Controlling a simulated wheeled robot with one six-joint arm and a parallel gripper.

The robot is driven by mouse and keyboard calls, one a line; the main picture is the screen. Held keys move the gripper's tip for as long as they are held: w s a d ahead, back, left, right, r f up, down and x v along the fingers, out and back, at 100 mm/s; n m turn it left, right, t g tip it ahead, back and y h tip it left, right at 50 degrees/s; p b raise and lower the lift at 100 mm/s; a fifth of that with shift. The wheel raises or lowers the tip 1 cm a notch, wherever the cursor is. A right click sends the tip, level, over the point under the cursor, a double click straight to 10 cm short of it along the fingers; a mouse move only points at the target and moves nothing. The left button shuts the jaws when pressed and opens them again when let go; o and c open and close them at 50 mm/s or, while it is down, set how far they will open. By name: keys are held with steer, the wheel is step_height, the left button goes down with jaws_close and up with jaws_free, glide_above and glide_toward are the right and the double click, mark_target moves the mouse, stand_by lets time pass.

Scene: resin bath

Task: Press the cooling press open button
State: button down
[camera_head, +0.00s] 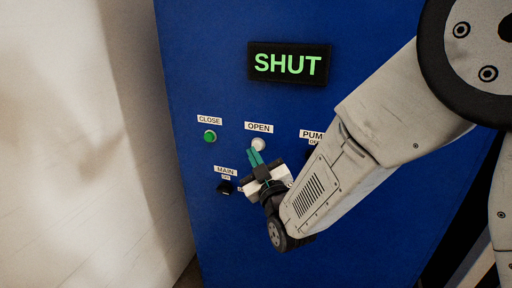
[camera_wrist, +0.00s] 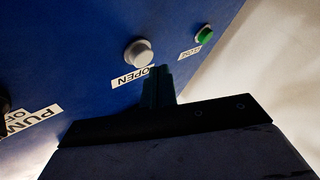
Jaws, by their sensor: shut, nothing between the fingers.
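The OPEN button (camera_head: 258,144) is a round white-grey button below the OPEN label (camera_head: 259,127) on a blue panel (camera_head: 225,100). In the wrist view the same button (camera_wrist: 138,53) stands out from the panel. My gripper (camera_head: 255,155) has its teal fingers together, with the tips just below the button in the head view. In the wrist view the fingers (camera_wrist: 158,85) are dark and point toward the panel beside the button. I cannot tell whether the tips touch it. A display (camera_head: 289,64) above reads SHUT in green.
A green CLOSE button (camera_head: 210,136) sits left of the OPEN button. A black MAIN knob (camera_head: 225,187) is below left. A PUMP label (camera_head: 312,134) is at the right, its control partly hidden by my arm. A pale wall (camera_head: 70,140) stands at the left.

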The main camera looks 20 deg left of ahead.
steer(key=shift+w, duration=0.1)
stand_by(0.7)
steer(key=shift+w, duration=0.3)
